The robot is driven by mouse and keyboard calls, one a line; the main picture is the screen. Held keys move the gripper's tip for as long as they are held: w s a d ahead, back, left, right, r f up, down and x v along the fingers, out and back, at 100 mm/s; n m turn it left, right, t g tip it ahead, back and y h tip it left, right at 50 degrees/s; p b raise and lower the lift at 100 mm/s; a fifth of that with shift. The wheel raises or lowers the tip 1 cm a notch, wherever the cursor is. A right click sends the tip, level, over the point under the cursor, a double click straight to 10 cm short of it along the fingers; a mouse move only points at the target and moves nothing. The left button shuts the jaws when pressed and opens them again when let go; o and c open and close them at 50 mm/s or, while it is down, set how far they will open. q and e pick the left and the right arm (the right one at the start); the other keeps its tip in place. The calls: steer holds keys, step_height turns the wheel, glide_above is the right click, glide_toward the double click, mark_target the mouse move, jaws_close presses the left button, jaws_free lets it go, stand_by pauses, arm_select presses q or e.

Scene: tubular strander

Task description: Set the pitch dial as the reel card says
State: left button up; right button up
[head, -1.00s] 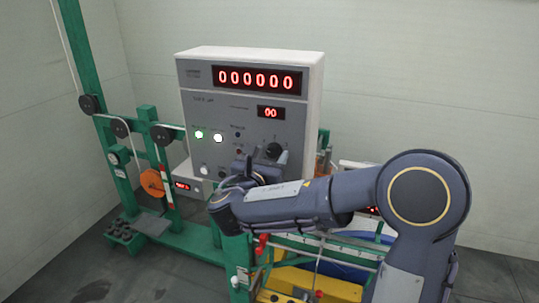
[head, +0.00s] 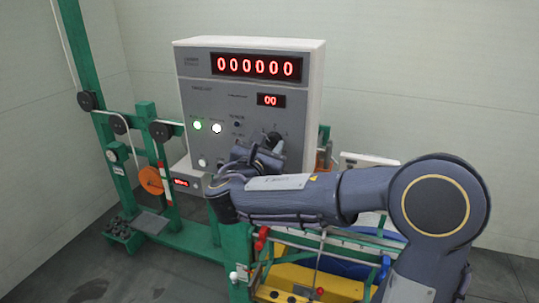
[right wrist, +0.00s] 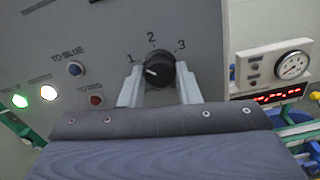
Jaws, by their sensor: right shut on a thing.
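The pitch dial is a black round knob (right wrist: 159,66) on the grey face of the control box, with the numbers 1, 2 and 3 around its top. Its white pointer mark points left, roughly towards the 1 side. My right gripper (right wrist: 160,76) is shut on the knob, one pale finger on each side of it. In the head view the knob (head: 274,138) is partly covered by my right gripper (head: 264,150). My left gripper is not in view. I cannot make out a reel card in these views.
The control box (head: 250,48) has a red display reading 000000 and a small one reading 00. Lit green (right wrist: 19,101) and white (right wrist: 49,92) lamps and blue (right wrist: 75,69) and red (right wrist: 96,100) buttons sit left of the dial. A gauge (right wrist: 292,65) stands at right.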

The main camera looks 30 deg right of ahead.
steer(key=m+b, duration=0.2)
steer(key=b, duration=0.1)
steer(key=m+b, duration=0.2)
steer(key=b, duration=0.1)
steer(key=m+b, duration=0.3)
steer(key=shift+f, duration=0.3)
steer(key=shift+r+m+b, duration=0.2)
steer(key=shift+m+b, duration=1.2)
steer(key=shift+b, duration=0.1)
steer(key=o, duration=1)
steer(key=shift+r, duration=0.1)
steer(key=shift+c, duration=0.2)
steer(key=b+v, duration=0.1)
steer(key=v, duration=0.7)
steer(key=shift+d, duration=0.1)
